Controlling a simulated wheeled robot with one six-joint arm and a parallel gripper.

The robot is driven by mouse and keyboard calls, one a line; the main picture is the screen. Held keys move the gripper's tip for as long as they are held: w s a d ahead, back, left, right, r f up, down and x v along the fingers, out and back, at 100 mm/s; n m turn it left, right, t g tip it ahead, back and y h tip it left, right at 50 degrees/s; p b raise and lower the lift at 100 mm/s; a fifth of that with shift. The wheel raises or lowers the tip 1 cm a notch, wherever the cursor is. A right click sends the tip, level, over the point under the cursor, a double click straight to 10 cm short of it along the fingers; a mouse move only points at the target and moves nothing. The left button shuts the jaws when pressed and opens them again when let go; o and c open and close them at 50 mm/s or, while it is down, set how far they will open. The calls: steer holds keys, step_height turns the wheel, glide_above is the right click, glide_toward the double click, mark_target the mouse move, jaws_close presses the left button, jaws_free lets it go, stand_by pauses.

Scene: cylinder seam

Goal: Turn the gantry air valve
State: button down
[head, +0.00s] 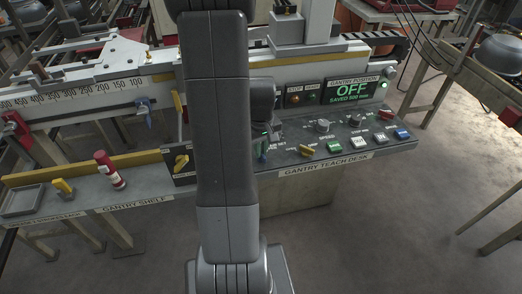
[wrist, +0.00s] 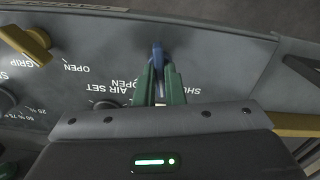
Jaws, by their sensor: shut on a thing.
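The blue valve handle (wrist: 157,53) stands between the OPEN and SHUT marks on the grey panel in the wrist view. My gripper (wrist: 159,72) has its two green fingers closed on this handle. The handle points roughly straight away from my gripper in that view, and its base is partly hidden by the fingers. In the head view my arm covers most of the gripper; a small blue and green patch shows just right of the arm, at the left part of the gantry teach desk (head: 325,172).
A yellow grip handle (wrist: 27,42) is at the left in the wrist view, with the air set knob (wrist: 106,105) near my fingers. The display (head: 352,90) reads OFF, saved 500 mm. A shelf with a red-and-white bottle (head: 108,169) is at left. Open floor lies right of the desk.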

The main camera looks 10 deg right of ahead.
steer(key=n+b, duration=0.1)
steer(key=n, duration=0.5)
steer(key=shift+n, duration=0.4)
stand_by(0.3)
steer(key=c, duration=1.5)
jaws_free()
steer(key=shift+r, duration=0.1)
step_height(320, 180, up, 14)
steer(key=shift+f, duration=0.15)
